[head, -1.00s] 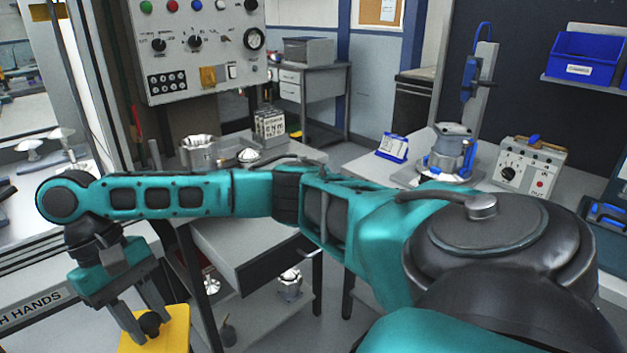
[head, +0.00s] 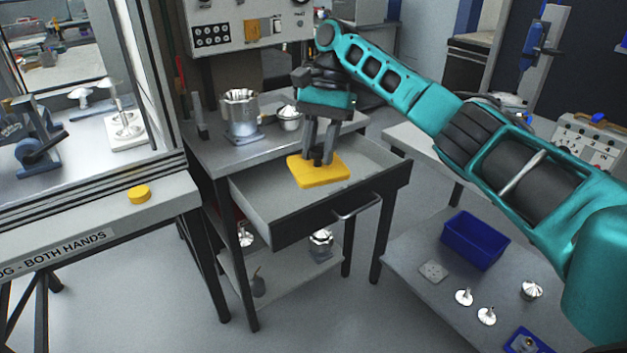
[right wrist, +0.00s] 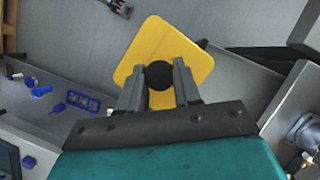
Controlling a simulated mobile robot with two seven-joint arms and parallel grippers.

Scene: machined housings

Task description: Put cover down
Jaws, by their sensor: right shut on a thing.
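The cover is a flat yellow square plate (head: 322,176) with a black round knob on top. In the head view it is over the open grey drawer (head: 262,196) of the workbench. My right gripper (head: 318,160) is above the plate, shut on its knob. In the right wrist view the yellow plate (right wrist: 145,62) lies beyond the fingers (right wrist: 159,85), with the black knob between them. The plate looks about level; I cannot tell whether it touches the drawer. My left gripper is not in view.
A metal housing (head: 241,112) and a smaller silver part (head: 289,118) stand on the bench top behind the drawer. A blue bin (head: 467,240) and several small metal parts sit on a low table at right. A yellow button (head: 139,194) is on the left machine's ledge.

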